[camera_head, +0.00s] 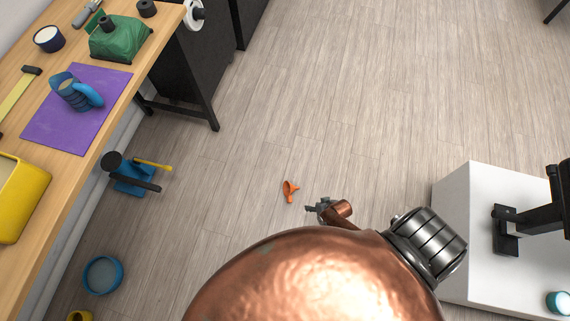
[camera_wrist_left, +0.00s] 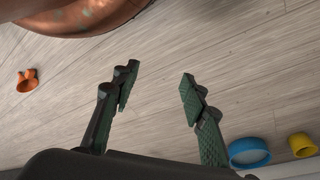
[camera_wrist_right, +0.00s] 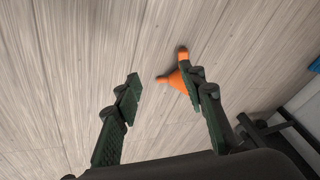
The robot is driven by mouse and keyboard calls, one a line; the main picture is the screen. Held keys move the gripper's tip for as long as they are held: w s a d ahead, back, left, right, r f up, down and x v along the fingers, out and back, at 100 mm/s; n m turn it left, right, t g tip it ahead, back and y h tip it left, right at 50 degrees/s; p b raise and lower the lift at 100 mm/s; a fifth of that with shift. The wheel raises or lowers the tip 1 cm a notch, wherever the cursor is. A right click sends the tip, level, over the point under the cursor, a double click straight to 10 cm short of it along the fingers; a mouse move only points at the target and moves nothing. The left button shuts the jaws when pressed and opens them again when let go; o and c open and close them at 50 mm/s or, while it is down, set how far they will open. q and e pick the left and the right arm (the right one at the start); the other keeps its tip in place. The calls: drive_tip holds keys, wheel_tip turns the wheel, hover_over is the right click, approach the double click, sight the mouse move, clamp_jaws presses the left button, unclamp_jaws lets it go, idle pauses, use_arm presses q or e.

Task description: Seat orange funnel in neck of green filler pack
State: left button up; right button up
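The orange funnel (camera_head: 290,190) lies on the floor, left of my right gripper (camera_head: 314,208) in the head view. In the right wrist view the funnel (camera_wrist_right: 175,80) shows beyond the fingers, partly hidden by the right one. My right gripper (camera_wrist_right: 160,90) is open and empty. The green filler pack (camera_head: 121,40) stands on the wooden bench at the upper left, with a dark neck (camera_head: 106,23) on its top. My left gripper (camera_wrist_left: 155,88) is open and empty over bare floor in the left wrist view. The funnel (camera_wrist_left: 27,81) also shows at that view's left edge.
The bench holds a purple mat (camera_head: 75,135) with a blue object (camera_head: 76,92), and a yellow bin (camera_head: 22,197). A blue stand (camera_head: 132,178) and blue round container (camera_head: 103,275) are on the floor beside it. A white cabinet (camera_head: 455,215) stands right.

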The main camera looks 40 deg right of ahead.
drive_tip(key=m+y+b, duration=0.1)
drive_tip(key=m+b, duration=0.1)
drive_tip(key=b, duration=0.7)
approach(290, 196)
wheel_tip(290, 196, down, 2)
drive_tip(key=s, duration=0.2)
drive_tip(key=shift+t, duration=0.5)
drive_tip(key=w+f+b, duration=0.1)
drive_tip(key=w+a+f+b, duration=0.1)
drive_tip(key=w, duration=0.1)
drive_tip(key=shift+f, duration=0.3)
drive_tip(key=b+x, duration=0.3)
drive_tip(key=x, duration=0.1)
drive_tip(key=shift+d, duration=0.15)
drive_tip(key=shift+w+f+b, duration=0.2)
drive_tip(key=shift+f+b, duration=0.1)
use_arm(q)
drive_tip(key=w+d+f+t+h, duration=0.2)
drive_tip(key=w+d+f+t, duration=0.2)
drive_tip(key=w, duration=0.4)
drive_tip(key=shift+d+f+n, duration=0.3)
drive_tip(key=shift+d+f, duration=0.35)
drive_tip(key=shift+d, duration=0.1)
use_arm(e)
drive_tip(key=shift+w, duration=0.1)
drive_tip(key=shift+c, duration=0.4)
clamp_jaws()
